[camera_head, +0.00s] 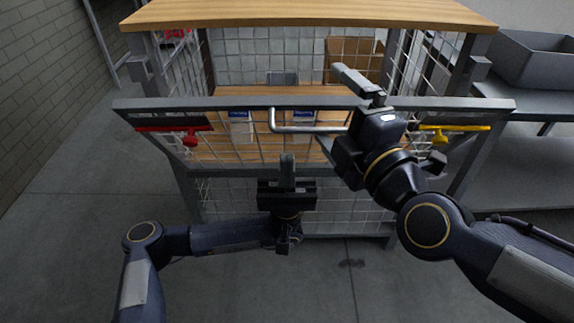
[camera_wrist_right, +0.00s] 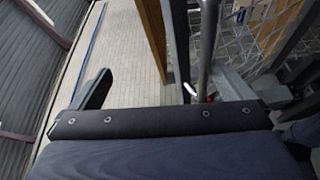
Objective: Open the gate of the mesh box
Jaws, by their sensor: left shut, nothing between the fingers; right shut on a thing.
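The mesh box (camera_head: 187,190) has a grey framed mesh gate with a top rail (camera_head: 230,103). The gate leans outward from the box at the top, so its front opening is partly uncovered. A silver bar handle (camera_head: 300,129) runs across the gate's upper middle. My right gripper (camera_head: 345,118) is shut on the handle near its right end. In the right wrist view a silver rod (camera_wrist_right: 205,55) runs beside the gripper. My left gripper (camera_head: 287,165) is shut and empty, low in front of the gate's middle. A red latch (camera_head: 188,136) and a yellow latch (camera_head: 440,133) sit at the sides.
A wooden top (camera_head: 310,12) covers the box. Small cartons (camera_head: 240,128) and a brown box (camera_head: 352,62) are inside. A grey bin (camera_head: 535,65) stands on a bench at the right. Floor (camera_head: 80,230) at the left is clear.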

